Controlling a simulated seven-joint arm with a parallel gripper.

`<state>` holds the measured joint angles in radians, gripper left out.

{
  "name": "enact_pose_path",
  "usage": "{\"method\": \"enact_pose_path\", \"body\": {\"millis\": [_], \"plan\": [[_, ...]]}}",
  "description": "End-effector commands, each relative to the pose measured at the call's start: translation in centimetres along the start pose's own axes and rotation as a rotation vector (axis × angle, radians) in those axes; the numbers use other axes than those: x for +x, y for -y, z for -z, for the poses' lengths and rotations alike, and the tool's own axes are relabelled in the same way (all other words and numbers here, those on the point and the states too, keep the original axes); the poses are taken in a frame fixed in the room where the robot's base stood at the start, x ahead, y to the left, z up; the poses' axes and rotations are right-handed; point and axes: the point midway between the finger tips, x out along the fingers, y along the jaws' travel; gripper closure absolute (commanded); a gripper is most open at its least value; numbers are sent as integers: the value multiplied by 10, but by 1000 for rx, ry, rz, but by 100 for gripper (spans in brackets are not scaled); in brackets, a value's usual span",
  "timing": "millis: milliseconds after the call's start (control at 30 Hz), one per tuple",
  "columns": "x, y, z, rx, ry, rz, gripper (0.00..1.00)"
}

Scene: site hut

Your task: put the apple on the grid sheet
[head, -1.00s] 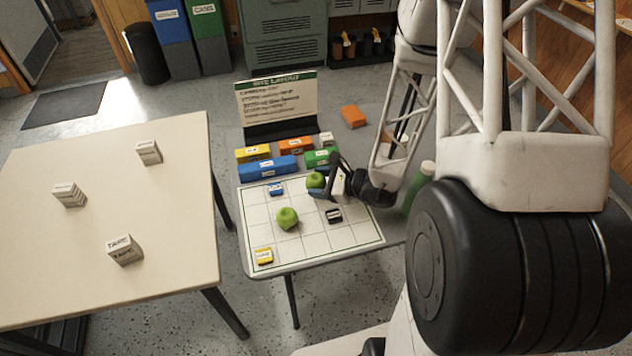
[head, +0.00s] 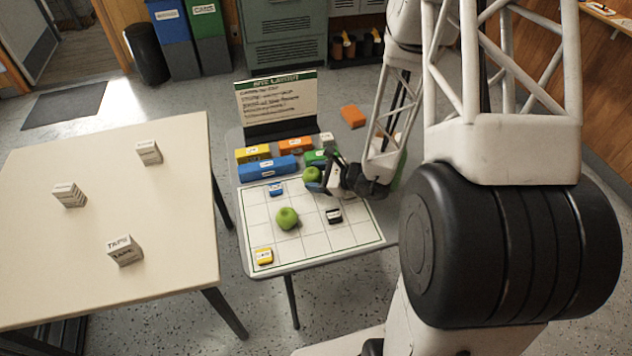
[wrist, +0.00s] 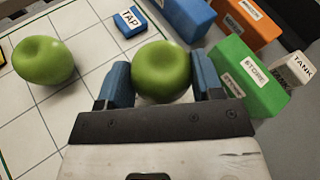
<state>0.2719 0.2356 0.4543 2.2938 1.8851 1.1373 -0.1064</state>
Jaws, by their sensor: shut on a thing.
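A green apple (head: 312,174) is between the blue fingers of my gripper (head: 318,182), at the back right edge of the grid sheet in the head view. In the wrist view the gripper (wrist: 162,84) is shut on this apple (wrist: 161,70), one finger on each side. I cannot tell how far it is above the sheet. A second green apple (head: 287,218) rests on the white grid sheet (head: 310,240), left of the middle; it also shows in the wrist view (wrist: 43,59).
Small blue (head: 276,188), black (head: 334,216) and yellow (head: 264,256) labelled blocks lie on the sheet. Behind it are a long blue block (head: 267,169), a green block (wrist: 247,76), others, and an upright sign (head: 277,103). A cream table (head: 110,260) with several small boxes stands left.

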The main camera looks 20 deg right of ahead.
Motion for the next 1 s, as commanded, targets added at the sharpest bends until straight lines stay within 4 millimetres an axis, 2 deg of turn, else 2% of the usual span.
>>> {"method": "enact_pose_path", "body": {"millis": [300,833,867,1000], "plan": [[8,-6,20,3,-1,0,67],[10,-7,24,2,-1,0,67],[10,-7,24,2,-1,0,38],[10,-7,24,1,-1,0,17]]}}
